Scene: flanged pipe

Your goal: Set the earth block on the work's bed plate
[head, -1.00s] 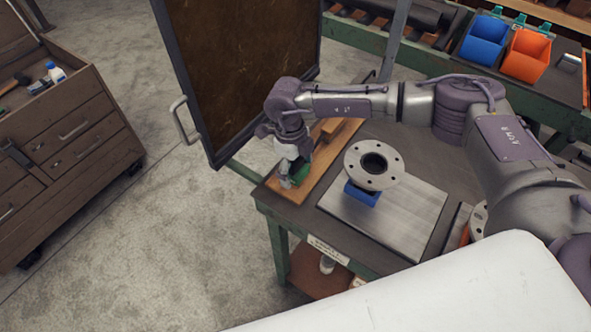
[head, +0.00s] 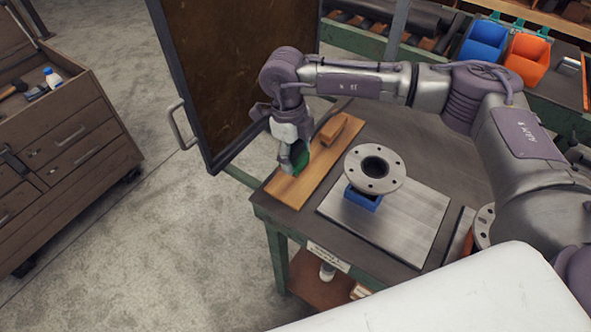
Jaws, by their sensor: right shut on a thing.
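The green earth block (head: 301,157) is in my right gripper (head: 291,163), whose fingers are shut on it and partly hide it. The gripper points down over the wooden board (head: 286,187) at the table's left side, with the block a little above the board. The bed plate (head: 411,222) is a flat grey metal plate to the right of the gripper. On it stands the flanged pipe (head: 361,181), its round bolt-holed flange on top, with a blue block (head: 362,200) under it. My left gripper is not in view.
A brown wooden block (head: 333,129) lies at the board's far end. A dark screen with a handle (head: 182,124) stands just behind and left of the gripper. Another flange (head: 484,226) is at the right. The bed plate's front and right parts are bare.

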